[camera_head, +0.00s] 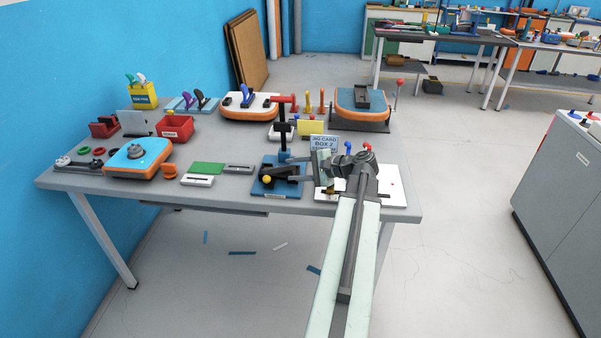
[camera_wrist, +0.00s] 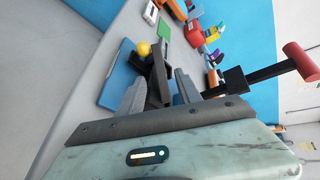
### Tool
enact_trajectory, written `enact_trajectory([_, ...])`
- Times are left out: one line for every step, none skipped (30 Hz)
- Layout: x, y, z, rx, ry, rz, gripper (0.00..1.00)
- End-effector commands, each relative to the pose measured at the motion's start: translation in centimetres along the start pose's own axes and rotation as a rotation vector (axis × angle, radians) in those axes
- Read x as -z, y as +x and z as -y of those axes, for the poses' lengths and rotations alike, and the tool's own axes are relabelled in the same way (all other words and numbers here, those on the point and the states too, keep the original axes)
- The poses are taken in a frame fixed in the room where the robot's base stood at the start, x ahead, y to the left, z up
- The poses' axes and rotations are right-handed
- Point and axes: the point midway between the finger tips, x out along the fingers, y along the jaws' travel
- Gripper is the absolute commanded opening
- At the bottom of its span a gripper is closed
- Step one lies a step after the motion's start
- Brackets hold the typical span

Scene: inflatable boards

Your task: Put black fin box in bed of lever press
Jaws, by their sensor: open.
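The lever press has a blue base (camera_head: 266,188), a dark upright post and a red handle (camera_head: 283,98). Its red handle (camera_wrist: 300,62) and blue base (camera_wrist: 117,80) also show in the wrist view. What looks like the black fin box (camera_wrist: 158,78) lies at the blue base between the fingers of my gripper (camera_wrist: 160,90). My gripper (camera_head: 297,172) is open at the press, with one finger on each side of the dark piece. A yellow ball (camera_wrist: 143,48) sits just beyond it. I cannot tell whether the piece is fully seated in the bed.
A white board (camera_head: 398,190) lies under my arm at the right. A sign card (camera_head: 323,143) stands behind my gripper. A green block (camera_head: 208,168), an orange-and-blue board (camera_head: 137,158) and a red bin (camera_head: 175,128) are to the left. The table's front edge is near.

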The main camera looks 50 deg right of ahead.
Motion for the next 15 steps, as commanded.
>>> enact_trajectory([0.1,1.2,-0.3,-0.002,-0.002,0.003,0.41])
enact_trajectory([0.1,1.7,-0.3,-0.001,-0.002,0.002,0.41])
enact_trajectory([0.1,2.3,-0.3,-0.001,-0.002,0.002,0.41])
enact_trajectory([0.1,2.8,-0.3,-0.001,-0.002,0.003,0.41])
enact_trajectory([0.1,3.2,-0.3,-0.002,-0.002,0.003,0.41])
enact_trajectory([0.1,3.7,-0.2,-0.001,-0.002,0.002,0.41])
enact_trajectory([0.1,4.0,-0.2,-0.001,-0.002,0.001,0.41])
enact_trajectory([0.1,4.3,-0.2,-0.001,-0.002,0.001,0.41])
enact_trajectory([0.0,4.6,-0.2,-0.001,-0.001,0.002,0.41])
enact_trajectory([0.0,4.8,-0.1,-0.001,-0.001,0.002,0.41])
enact_trajectory([0.0,4.9,-0.1,-0.001,-0.001,0.002,0.41])
enact_trajectory([0.0,5.0,-0.1,-0.001,-0.001,0.002,0.41])
enact_trajectory([0.0,5.1,-0.1,-0.001,-0.001,0.002,0.41])
enact_trajectory([0.0,5.1,-0.1,-0.001,-0.001,0.001,0.41])
enact_trajectory([-0.1,5.1,0.0,-0.001,-0.001,0.001,0.41])
